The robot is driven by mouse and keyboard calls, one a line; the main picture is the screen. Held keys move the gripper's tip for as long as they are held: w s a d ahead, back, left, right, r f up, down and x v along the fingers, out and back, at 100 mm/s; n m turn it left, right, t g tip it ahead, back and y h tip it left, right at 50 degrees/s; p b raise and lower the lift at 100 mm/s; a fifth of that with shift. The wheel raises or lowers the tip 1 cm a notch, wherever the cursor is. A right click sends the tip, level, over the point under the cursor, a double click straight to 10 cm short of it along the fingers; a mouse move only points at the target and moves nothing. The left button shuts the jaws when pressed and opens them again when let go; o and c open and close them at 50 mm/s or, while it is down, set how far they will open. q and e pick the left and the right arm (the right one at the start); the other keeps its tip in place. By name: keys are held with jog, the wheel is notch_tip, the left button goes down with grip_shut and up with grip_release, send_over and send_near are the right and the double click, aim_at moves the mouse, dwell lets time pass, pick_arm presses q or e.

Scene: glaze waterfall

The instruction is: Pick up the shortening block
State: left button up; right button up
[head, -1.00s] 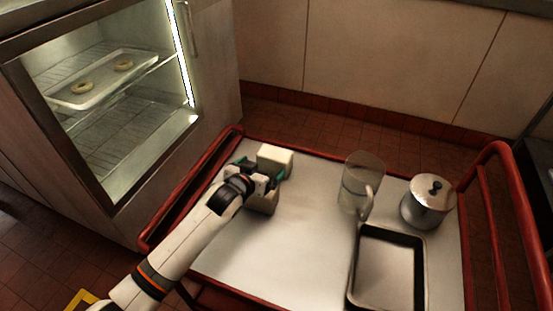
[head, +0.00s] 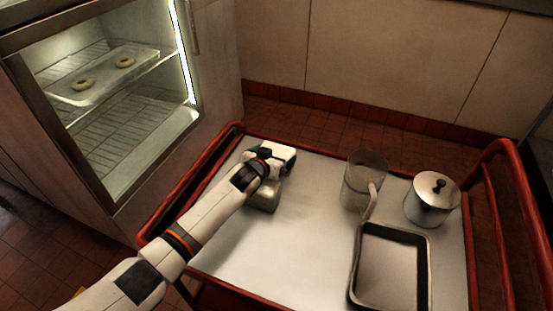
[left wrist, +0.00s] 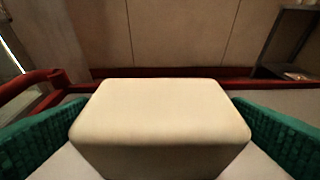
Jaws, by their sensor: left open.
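A cream, round-edged block, which I take to be the shortening block (left wrist: 160,115), fills the middle of the left wrist view. My left gripper (head: 277,160) is at the far left part of the cart top in the head view. It is open, with one green finger pad on each side of the block; narrow gaps show between the pads and the block. My right gripper is not in view.
The white cart top (head: 270,260) has a red rail around it. A clear pitcher (head: 357,182), a lidded metal pot (head: 428,208) and a dark-rimmed pan (head: 425,270) stand at the right. A lit glass-front cabinet (head: 120,190) with doughnuts on a tray stands left. The cart's middle is clear.

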pick_arm(q)
jog(key=c, duration=0.8)
jog(key=shift+r, duration=0.1)
jog(key=shift+c, duration=0.6)
